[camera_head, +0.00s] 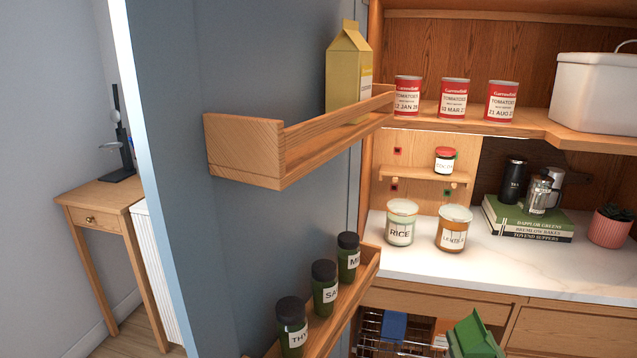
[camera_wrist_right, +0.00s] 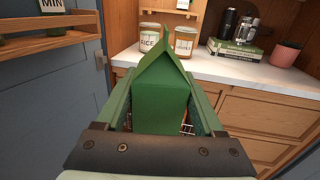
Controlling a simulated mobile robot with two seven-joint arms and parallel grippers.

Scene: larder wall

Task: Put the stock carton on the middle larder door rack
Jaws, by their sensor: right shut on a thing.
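A green gable-topped carton (camera_wrist_right: 160,98), which I take for the stock carton, is upright between the fingers of my right gripper (camera_wrist_right: 161,112), which is shut on it. No label on it is readable. In the head view the carton's top (camera_head: 474,332) shows at the bottom edge, in front of the counter drawers, right of and apart from the door racks. The open larder door carries an upper rack (camera_head: 240,150) with a yellow carton (camera_head: 348,75) and a lower rack (camera_head: 330,325) with several dark-capped spice jars. I cannot tell which rack is the middle one. My left gripper is not in view.
The upper rack is empty left of the yellow carton. Tomato cans (camera_head: 454,98) and a white bin (camera_head: 594,92) stand on the larder shelf. Rice (camera_head: 401,224) and lentil (camera_head: 453,230) jars, books (camera_head: 528,220) and a plant pot (camera_head: 608,230) stand on the marble counter.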

